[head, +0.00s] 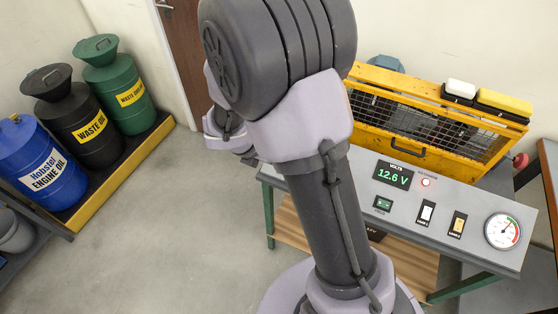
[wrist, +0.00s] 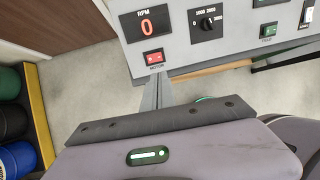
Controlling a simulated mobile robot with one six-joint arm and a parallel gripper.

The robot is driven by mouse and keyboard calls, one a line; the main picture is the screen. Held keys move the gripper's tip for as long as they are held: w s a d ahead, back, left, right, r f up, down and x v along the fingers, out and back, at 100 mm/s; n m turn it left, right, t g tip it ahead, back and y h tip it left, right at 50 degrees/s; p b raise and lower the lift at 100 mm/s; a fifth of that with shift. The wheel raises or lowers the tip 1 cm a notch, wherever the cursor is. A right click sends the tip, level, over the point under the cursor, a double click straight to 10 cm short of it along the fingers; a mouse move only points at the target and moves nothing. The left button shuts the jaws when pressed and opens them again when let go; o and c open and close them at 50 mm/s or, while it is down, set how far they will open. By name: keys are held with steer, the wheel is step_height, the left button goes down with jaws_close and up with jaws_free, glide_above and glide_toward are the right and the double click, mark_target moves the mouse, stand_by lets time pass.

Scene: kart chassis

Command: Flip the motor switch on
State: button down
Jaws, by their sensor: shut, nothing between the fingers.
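The motor switch (wrist: 153,57) is a small red rocker labelled MOTOR, on the grey panel below the RPM display (wrist: 148,27), which reads 0. Which side of the rocker is pressed is too small to tell. My gripper (wrist: 159,78) is shut and empty. In the wrist view its fingertips lie just below the switch, by the panel's edge; I cannot tell whether they touch the panel.
The grey bench panel (head: 469,229) also holds a volts display (head: 393,175) reading 12.6 V, other switches and a round gauge (head: 502,231). A black dial (wrist: 208,21) sits right of the RPM display. A yellow mesh cage (head: 409,163) stands behind. Oil drums (head: 42,168) stand left; the floor between is clear.

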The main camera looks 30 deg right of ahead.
steer(key=b+x, duration=0.7)
steer(key=x, duration=0.7)
steer(key=shift+d+f, duration=0.1)
steer(key=shift+f, duration=0.1)
steer(key=shift+s, duration=0.1)
steer(key=shift+r, duration=0.1)
steer(key=shift+w+a+r, duration=0.1)
steer(key=shift+w+a, duration=0.15)
steer(key=shift+w+a+p, duration=0.35)
steer(key=shift+p, duration=0.1)
steer(key=shift+r, duration=0.1)
